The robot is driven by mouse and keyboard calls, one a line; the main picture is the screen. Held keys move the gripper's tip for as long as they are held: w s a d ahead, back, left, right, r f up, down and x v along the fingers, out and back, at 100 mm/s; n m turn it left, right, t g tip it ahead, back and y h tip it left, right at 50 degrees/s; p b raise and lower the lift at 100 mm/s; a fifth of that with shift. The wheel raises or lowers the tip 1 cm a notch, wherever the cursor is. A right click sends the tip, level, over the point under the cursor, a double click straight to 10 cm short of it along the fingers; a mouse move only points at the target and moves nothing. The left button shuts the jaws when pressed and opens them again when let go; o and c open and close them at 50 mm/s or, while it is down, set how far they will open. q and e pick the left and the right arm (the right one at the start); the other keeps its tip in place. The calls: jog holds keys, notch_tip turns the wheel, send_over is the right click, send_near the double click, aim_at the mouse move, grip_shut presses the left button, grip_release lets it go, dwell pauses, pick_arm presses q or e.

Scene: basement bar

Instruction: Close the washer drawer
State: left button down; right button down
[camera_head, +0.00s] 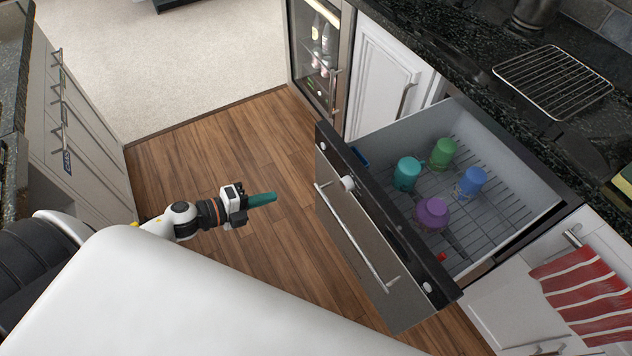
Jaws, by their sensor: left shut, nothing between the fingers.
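The washer drawer (372,240) is pulled out from under the right counter, with a steel front, a black top edge and a long bar handle. Its wire rack (487,198) holds a teal cup (406,173), a green cup (443,153), a blue cup (471,182) and a purple cup (431,213). My left gripper (262,199) has teal fingers, shut and empty. It is over the wood floor, left of the drawer front and apart from it, pointing right toward it. My right gripper is out of view.
A black stone counter (440,40) with a wire cooling rack (553,82) runs above the drawer. A glass-door bottle fridge (318,55) and a white cabinet (380,85) stand beyond it. A striped red towel (585,290) hangs at right. Wood floor (250,140) is clear between the drawer and left cabinets (75,130).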

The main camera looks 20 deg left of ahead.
aim_at(322, 179)
pick_arm(q)
jog(key=x, duration=0.8)
jog(key=r+p+x, duration=0.1)
jog(key=x, duration=0.3)
jog(key=shift+w+d+f, duration=0.15)
jog(key=shift+w+d, duration=0.1)
jog(key=shift+w, duration=0.2)
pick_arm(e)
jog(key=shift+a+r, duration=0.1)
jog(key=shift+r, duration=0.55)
pick_arm(q)
jog(key=shift+w+d, duration=0.1)
